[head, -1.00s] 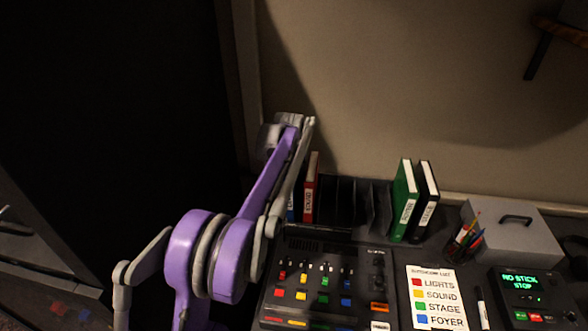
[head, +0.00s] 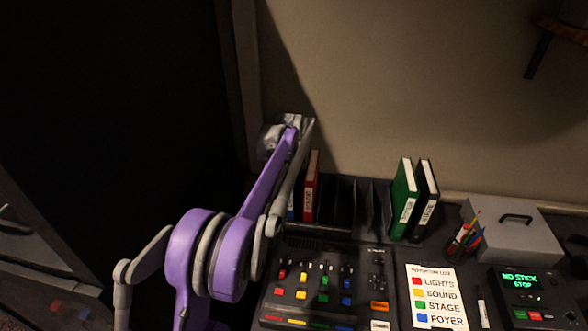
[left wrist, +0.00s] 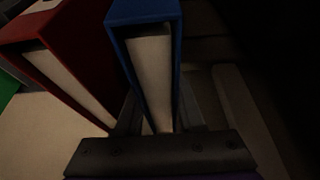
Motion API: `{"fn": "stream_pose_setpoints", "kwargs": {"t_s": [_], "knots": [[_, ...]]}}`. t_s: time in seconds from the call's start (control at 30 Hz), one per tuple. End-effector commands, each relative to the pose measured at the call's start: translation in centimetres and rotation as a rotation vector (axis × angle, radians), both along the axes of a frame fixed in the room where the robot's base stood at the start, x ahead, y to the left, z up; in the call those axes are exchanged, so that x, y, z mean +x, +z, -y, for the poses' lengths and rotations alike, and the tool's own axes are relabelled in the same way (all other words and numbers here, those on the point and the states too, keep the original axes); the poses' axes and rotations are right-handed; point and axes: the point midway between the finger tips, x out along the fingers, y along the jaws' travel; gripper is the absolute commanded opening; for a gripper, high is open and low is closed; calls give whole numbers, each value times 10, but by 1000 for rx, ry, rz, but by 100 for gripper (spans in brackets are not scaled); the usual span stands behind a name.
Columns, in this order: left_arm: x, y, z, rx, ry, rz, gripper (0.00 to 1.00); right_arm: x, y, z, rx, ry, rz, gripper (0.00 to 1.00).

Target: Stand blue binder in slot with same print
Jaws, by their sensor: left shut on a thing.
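The blue binder (left wrist: 180,35) fills the middle of the left wrist view, with its white page edges facing the camera. My left gripper (left wrist: 158,118) is shut on it, one finger on each side. In the head view only a thin blue strip of the binder (head: 291,206) shows behind my left arm, left of the red binder (head: 311,188). The dark slotted rack (head: 345,205) has open slots right of the red binder. The binder's print cannot be read, and any print on the slots is too dark to tell. My right gripper is not in view.
A green binder (head: 403,200) and a black binder (head: 428,200) lean at the rack's right. The mixing desk (head: 325,290) lies in front. A color list (head: 437,297), pen holder (head: 462,243), grey box (head: 512,228) and lit display unit (head: 530,292) stand to the right.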

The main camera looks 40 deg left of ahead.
Motion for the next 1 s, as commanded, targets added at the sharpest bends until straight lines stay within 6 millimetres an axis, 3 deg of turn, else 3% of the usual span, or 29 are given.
{"fn": "stream_pose_setpoints", "kwargs": {"t_s": [0.03, 0.07, 0.2, 0.27, 0.67, 1.0], "knots": [[0, 0, 0, 0, 0, 1, 0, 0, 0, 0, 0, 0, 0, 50], [0, -1, 0, 0, 0, 1, 39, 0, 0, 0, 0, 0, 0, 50], [0, 0, 0, 0, 0, 0, 64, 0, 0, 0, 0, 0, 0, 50], [0, 0, 0, 0, 0, 0, 72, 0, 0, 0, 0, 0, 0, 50], [-3, 7, 2, 0, 0, 0, 72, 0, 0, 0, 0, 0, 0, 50], [-25, 68, 13, 0, 0, 0, 72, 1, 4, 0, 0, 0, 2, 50]]}}
